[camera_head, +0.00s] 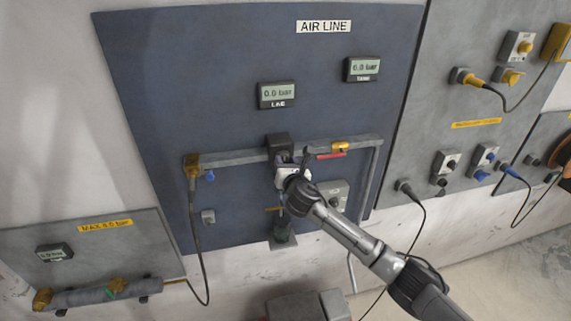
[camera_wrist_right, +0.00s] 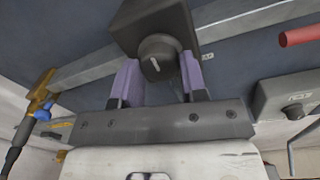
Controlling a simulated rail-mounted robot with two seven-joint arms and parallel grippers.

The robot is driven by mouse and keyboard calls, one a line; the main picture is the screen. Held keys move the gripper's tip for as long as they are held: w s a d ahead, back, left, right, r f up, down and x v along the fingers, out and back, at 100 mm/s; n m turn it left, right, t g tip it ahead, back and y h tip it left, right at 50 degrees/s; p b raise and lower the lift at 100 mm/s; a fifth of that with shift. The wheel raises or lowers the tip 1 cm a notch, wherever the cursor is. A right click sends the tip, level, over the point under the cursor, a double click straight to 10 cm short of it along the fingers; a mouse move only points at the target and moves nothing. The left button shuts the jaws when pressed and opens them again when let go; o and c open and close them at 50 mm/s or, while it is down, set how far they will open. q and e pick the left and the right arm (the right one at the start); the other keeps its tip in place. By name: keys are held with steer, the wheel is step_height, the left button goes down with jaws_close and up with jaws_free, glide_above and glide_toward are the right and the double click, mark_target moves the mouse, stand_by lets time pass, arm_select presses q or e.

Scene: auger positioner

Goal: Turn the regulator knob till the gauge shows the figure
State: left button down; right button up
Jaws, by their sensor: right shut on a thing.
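The regulator is a dark block (camera_head: 278,141) on the grey pipe of the blue AIR LINE panel. In the right wrist view, its round dark knob (camera_wrist_right: 157,57) with a pale pointer mark sits between the two purple fingers of my right gripper (camera_wrist_right: 159,78). My right gripper (camera_head: 286,161) is shut on the knob and hides it in the head view. The line gauge (camera_head: 277,95) reads 0.0 bar. The tank gauge (camera_head: 362,69) reads 6.0 bar. My left gripper is not in view.
A red-handled valve (camera_head: 331,155) is on the pipe just right of the regulator. A grey box (camera_head: 333,194) sits below it. A lower-left panel (camera_head: 140,245) has a small gauge (camera_head: 54,252) and a yellow MAX label. Cables and sockets are at right.

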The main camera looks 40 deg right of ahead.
steer(key=m, duration=0.7)
steer(key=shift+a+f+b, duration=0.1)
steer(key=shift+b, duration=0.25)
steer(key=m, duration=0.3)
steer(key=shift+m+b, duration=0.4)
steer(key=m, duration=0.3)
steer(key=shift+m+b, duration=0.4)
steer(key=m+b, duration=0.1)
steer(key=m, duration=0.3)
steer(key=shift+m+h, duration=0.3)
steer(key=shift+h, duration=0.1)
steer(key=m, duration=0.5)
steer(key=shift+b, duration=0.4)
steer(key=shift+m, duration=0.3)
